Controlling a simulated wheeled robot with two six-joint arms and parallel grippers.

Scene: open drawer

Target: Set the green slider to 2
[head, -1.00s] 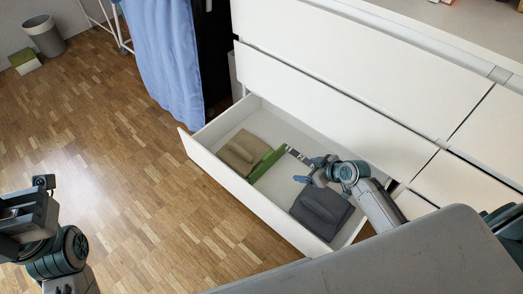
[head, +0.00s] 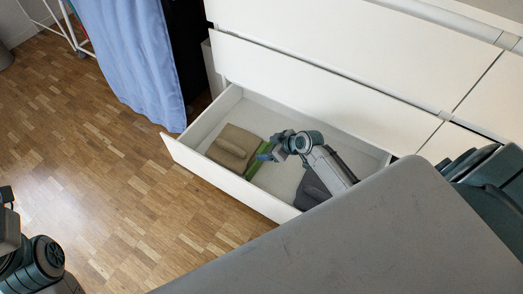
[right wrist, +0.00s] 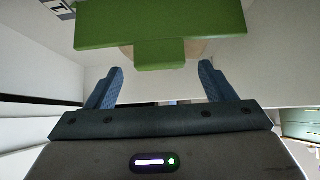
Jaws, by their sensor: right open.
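My right gripper (head: 266,152) is inside the drawer at the slider's far part. In the right wrist view the slider is a wide green panel (right wrist: 160,24) with a short tab (right wrist: 159,54). My right gripper (right wrist: 161,85) is open there, its blue fingers either side of and just below the tab, not closed on it. A piece of number label (right wrist: 57,8) shows at the top left. The number the slider stands at cannot be read. My left gripper is mostly cut off at the left edge.
The folded brown cloth (head: 233,146) lies in the drawer's left part. A dark folded cloth (head: 311,191) lies in the right part, partly under my right arm. The white dresser front (head: 310,85) rises behind. The wooden floor (head: 110,160) is clear at left.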

